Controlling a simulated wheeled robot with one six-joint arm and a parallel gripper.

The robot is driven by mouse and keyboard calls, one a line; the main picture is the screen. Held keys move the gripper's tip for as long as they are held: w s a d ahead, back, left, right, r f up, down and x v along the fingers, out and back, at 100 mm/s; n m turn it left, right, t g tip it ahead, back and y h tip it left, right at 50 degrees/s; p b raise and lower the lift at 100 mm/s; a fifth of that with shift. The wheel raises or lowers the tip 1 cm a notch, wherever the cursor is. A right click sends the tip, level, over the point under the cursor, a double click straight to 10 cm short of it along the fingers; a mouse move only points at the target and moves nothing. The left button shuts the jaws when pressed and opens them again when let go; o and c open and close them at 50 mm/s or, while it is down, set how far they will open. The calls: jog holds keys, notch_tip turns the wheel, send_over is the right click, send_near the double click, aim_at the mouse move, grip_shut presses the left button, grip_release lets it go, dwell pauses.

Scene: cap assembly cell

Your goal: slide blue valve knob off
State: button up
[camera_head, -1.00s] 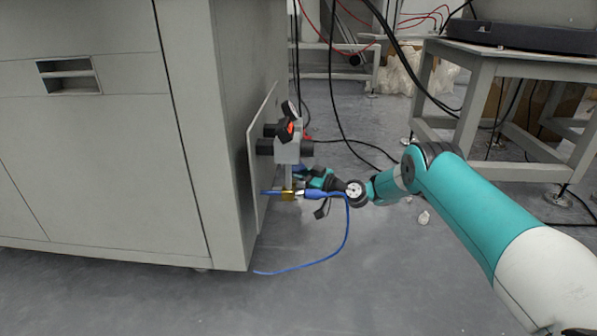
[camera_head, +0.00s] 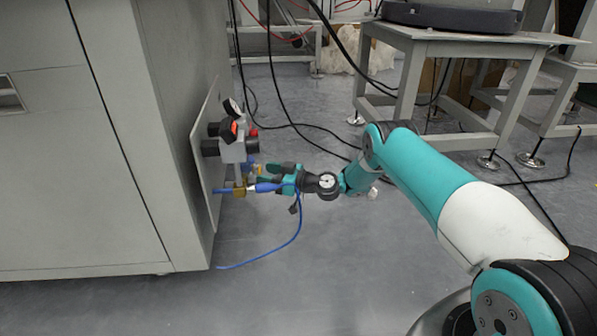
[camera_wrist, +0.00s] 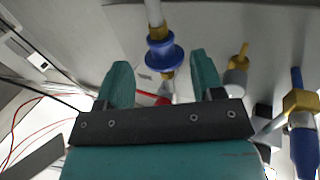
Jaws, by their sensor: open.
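A round blue knob (camera_wrist: 165,57) with brass pieces on either side shows in the wrist view, beyond and between the fingertips. My gripper (camera_wrist: 162,75) has two teal fingers spread apart, with nothing visibly clamped between them. In the head view my gripper (camera_head: 268,177) is just right of the grey valve block (camera_head: 235,150), level with its lower fittings. A small blue part (camera_head: 249,164) shows between block and gripper. I cannot tell contact there.
A second blue fitting (camera_wrist: 303,150) with a brass nut stands at the right of the wrist view. A blue hose (camera_head: 285,246) hangs below the fittings. The large grey cabinet (camera_head: 120,200) is on the left. A metal table (camera_head: 440,45) stands at the back. Floor below is clear.

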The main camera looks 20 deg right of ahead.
jog(key=p+v, duration=1.1)
jog(key=p, duration=0.3)
